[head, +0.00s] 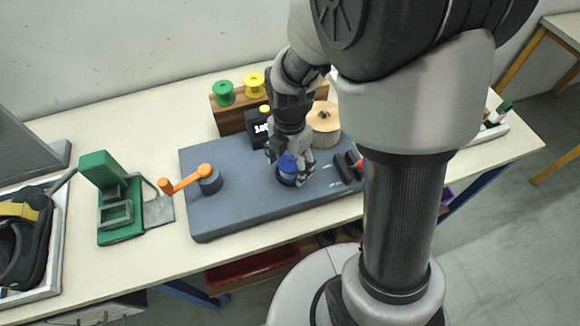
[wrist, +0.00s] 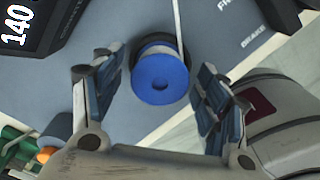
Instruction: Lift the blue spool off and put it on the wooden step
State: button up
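The blue spool (head: 288,166) sits on the grey board, on a dark round seat. In the wrist view the blue spool (wrist: 160,78) shows its round top flange with a hole in the middle, and a pale strand runs up from it. My gripper (head: 290,170) is over the spool, pointing down. In the wrist view my gripper (wrist: 150,95) is open, with one finger to each side of the spool and visible gaps. The wooden step (head: 229,119) stands behind the board, with a green spool (head: 224,92) and a yellow spool (head: 254,84) on it.
A green fixture (head: 118,195) stands at left. My arm hides part of the step.

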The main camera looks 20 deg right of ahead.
jog(key=c, duration=1.1)
jog(key=shift+o, duration=0.2)
